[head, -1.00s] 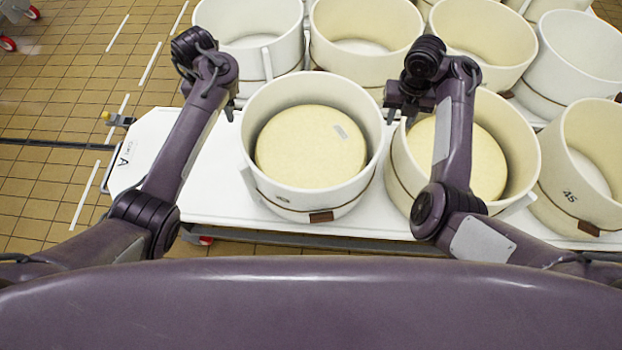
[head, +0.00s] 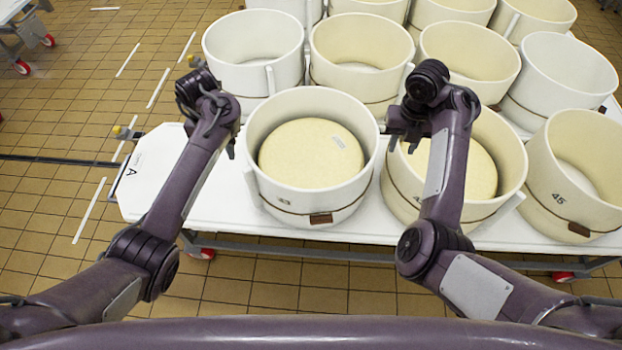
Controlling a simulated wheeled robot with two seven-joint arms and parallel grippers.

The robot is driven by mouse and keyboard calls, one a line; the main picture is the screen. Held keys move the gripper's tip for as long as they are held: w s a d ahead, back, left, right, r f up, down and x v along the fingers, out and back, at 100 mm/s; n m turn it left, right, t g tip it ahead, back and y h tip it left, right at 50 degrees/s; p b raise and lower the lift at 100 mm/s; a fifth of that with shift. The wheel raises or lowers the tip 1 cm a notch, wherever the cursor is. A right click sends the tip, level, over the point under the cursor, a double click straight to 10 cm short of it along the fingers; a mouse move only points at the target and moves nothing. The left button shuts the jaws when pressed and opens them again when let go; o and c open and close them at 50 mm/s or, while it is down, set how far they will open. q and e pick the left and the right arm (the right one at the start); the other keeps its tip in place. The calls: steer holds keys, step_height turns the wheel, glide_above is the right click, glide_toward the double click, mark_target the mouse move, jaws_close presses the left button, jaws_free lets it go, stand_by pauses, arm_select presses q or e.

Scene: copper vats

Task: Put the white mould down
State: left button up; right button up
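A white mould (head: 340,205) with a yellow cheese (head: 305,153) in it stands upright on the white table, between my two grippers. It has a dark strap with a brown tag low on its front. My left gripper (head: 229,151) is by its left side; its fingers are small and partly hidden, so opening and contact cannot be told. My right gripper (head: 402,144) hangs by the mould's right side, over the near rim area of the neighbouring mould. Its fingers look spread, with nothing visible between them.
The white table (head: 160,170) carries several other moulds behind and to the right. A second cheese-filled mould (head: 505,195) stands close on the right, partly behind my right arm. An empty mould marked 45 (head: 555,200) is beyond it. The table's left end is bare.

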step_height(320, 180, up, 4)
stand_by(0.4)
steer(key=shift+w, duration=0.1)
stand_by(0.4)
